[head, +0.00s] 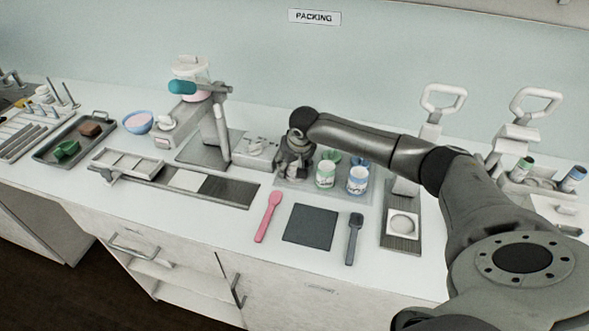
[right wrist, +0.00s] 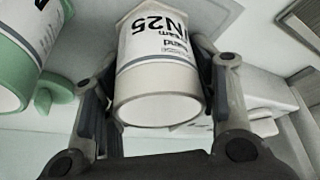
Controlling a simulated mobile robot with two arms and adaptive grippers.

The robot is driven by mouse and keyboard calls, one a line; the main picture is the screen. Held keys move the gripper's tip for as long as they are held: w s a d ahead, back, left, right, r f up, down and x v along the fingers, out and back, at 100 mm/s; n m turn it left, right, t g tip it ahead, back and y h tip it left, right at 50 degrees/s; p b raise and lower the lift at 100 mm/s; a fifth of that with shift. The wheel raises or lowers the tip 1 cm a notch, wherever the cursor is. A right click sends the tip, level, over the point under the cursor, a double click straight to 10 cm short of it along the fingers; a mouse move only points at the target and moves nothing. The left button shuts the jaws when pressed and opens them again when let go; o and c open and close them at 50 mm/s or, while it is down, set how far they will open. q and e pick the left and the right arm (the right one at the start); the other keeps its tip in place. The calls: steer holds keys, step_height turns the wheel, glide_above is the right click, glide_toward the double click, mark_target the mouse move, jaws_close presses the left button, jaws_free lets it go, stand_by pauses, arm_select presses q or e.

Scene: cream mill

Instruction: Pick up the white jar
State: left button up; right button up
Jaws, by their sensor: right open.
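The white jar (right wrist: 158,68), with a white label and black print, fills the middle of the right wrist view. My right gripper (right wrist: 156,80) is open with one finger on each side of it; I cannot tell whether the fingers touch it. In the head view my right gripper (head: 294,168) points down at the left end of a row of jars and hides most of the white jar. My left gripper is not in view.
A green-banded jar (head: 325,174) stands close to the right of the gripper, also in the right wrist view (right wrist: 18,75). A blue-banded jar (head: 358,180) is beyond it. A pink spatula (head: 268,216), dark square mat (head: 310,227) and dark spatula (head: 354,238) lie in front.

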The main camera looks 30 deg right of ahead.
steer(key=shift+s, duration=0.1)
steer(key=c, duration=0.4)
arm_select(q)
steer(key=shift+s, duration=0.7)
arm_select(e)
steer(key=shift+c, duration=0.2)
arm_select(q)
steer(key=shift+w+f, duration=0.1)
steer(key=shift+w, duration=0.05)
arm_select(e)
steer(key=shift+r, duration=0.1)
